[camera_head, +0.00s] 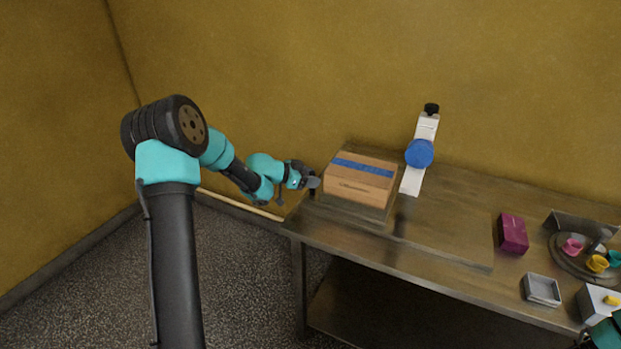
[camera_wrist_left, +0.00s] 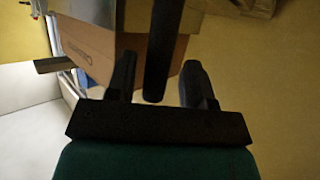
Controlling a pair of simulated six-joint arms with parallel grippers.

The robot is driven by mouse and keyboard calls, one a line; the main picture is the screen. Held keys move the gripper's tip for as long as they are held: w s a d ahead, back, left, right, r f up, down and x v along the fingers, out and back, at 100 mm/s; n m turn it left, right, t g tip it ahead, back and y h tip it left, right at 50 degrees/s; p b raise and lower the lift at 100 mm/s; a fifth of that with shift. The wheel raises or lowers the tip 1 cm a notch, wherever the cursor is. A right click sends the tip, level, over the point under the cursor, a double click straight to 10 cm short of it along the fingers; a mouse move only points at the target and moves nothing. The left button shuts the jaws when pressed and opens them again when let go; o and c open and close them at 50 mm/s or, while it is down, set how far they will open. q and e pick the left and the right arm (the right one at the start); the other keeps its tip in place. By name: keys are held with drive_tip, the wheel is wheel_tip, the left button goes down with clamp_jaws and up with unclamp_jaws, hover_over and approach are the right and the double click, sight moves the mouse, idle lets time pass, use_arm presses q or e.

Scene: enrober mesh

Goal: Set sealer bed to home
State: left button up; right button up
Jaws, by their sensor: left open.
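A brown cardboard carton (camera_head: 358,182) with a blue tape strip along its top sits on the sealer bed (camera_head: 352,208), a low flat base at the table's left end. Behind it to the right stands a white upright (camera_head: 411,181) with a blue round part (camera_head: 419,153) and a black knob on top. My left gripper (camera_head: 312,183) is at the carton's left side, open. In the left wrist view a dark bar (camera_wrist_left: 163,45) stands between its open fingers (camera_wrist_left: 158,80); whether they touch it I cannot tell. The carton (camera_wrist_left: 95,45) shows behind.
The table between carton and magenta block is clear.

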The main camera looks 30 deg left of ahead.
use_arm(q)
drive_tip(key=v, duration=1.7)
drive_tip(key=shift+s+a+r, duration=0.1)
drive_tip(key=shift+s+r, duration=0.05)
